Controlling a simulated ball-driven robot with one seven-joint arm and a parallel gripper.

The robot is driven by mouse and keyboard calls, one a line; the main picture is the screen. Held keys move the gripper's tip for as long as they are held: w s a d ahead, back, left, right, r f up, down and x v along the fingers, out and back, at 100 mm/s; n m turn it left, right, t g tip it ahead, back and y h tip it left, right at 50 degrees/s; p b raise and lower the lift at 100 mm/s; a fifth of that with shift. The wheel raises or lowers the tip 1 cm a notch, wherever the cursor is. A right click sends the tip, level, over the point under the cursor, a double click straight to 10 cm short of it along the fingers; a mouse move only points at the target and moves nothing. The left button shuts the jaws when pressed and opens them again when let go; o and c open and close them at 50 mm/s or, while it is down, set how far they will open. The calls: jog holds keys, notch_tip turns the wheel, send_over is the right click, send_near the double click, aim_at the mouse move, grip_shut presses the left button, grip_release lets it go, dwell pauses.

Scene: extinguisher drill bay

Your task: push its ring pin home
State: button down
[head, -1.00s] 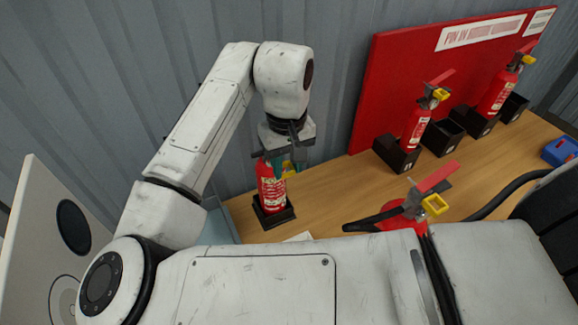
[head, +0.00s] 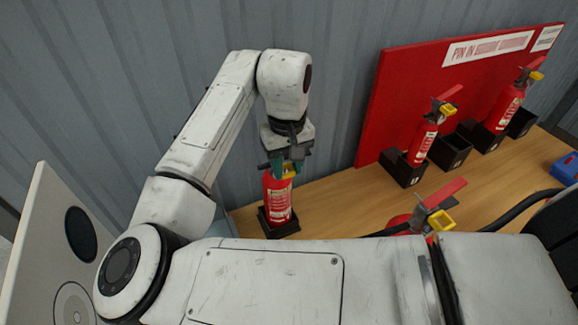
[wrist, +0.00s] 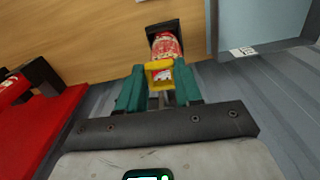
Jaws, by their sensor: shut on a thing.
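A red extinguisher (head: 277,203) stands upright in a black holder (head: 282,231) at the left end of the bench. Its yellow ring pin (head: 289,170) is at its head. My gripper (head: 284,165) is at the head from above, its teal fingers on the ring. In the wrist view the yellow ring (wrist: 158,65) sits between the two teal fingers (wrist: 160,86), which are shut on it. The red body (wrist: 167,45) shows beyond it. The pin's shaft is hidden, so I cannot tell how deep it sits.
More extinguishers stand in black holders at the right (head: 421,147) (head: 503,108), with empty holders beside them. Another, with a yellow ring (head: 441,221), is nearer, partly behind my body. A red board (head: 400,90) stands behind. A blue box (head: 566,168) lies at the far right.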

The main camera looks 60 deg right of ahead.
jog(key=shift+w+d, duration=0.7)
jog(key=shift+w, duration=0.2)
jog(key=shift+w+d, duration=0.1)
jog(key=shift+w, duration=0.05)
jog(key=c, duration=0.7)
grip_release()
jog(key=shift+r, duration=0.1)
notch_tip(320, 180, up, 11)
jog(key=shift+f, duration=0.2)
